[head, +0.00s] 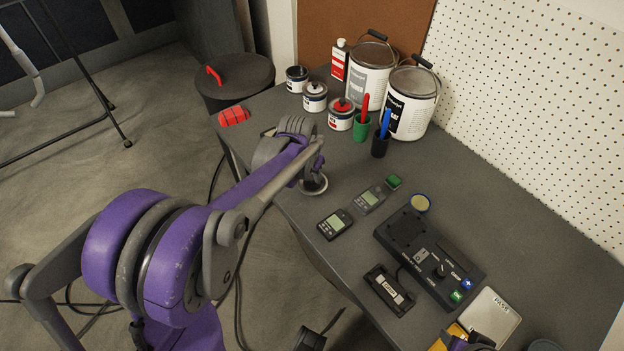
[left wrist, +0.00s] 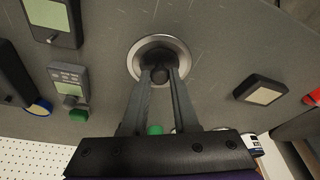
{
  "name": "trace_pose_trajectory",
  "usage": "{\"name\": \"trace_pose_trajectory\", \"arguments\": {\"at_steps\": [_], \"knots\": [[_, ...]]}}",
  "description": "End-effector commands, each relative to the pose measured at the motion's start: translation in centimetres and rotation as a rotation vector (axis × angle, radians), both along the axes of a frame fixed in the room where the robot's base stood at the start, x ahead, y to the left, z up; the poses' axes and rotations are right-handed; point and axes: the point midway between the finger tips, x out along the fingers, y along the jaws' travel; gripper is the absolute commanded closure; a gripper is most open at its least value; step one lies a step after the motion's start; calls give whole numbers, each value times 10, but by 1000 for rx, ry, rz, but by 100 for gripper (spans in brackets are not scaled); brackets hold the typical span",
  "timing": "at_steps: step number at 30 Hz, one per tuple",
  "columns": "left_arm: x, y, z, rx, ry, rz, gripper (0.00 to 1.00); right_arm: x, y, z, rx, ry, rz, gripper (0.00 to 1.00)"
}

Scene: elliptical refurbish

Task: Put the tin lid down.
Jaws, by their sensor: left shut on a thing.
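The tin lid (left wrist: 182,47) is a round metal disc with a pale rim and a dark knob. In the left wrist view my left gripper (left wrist: 160,76) is shut on that knob, with the fingers on either side of it. In the head view the lid (head: 315,187) shows below my left gripper (head: 311,170), over the near left part of the grey bench (head: 465,219). I cannot tell whether its underside touches the bench. My fingers and wrist hide part of it.
Two handheld meters (head: 335,224) (head: 370,199) lie right of the lid. Several small tins, cups and large paint cans (head: 411,103) stand at the back. A black control box (head: 428,258) is to the right. Bare bench surrounds the lid; the bench edge is close on its left.

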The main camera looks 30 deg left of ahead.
Motion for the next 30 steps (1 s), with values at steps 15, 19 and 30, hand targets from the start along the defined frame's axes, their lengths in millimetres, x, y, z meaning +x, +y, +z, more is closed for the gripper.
{"name": "trace_pose_trajectory", "arguments": {"at_steps": [15,19,30], "knots": [[0,0,-23,0,0,0,70,0,0,-7,0,2,0,50],[0,0,-22,0,0,0,47,0,0,-6,0,2,0,50],[0,0,-18,0,0,0,42,0,0,-3,0,1,0,50]]}}
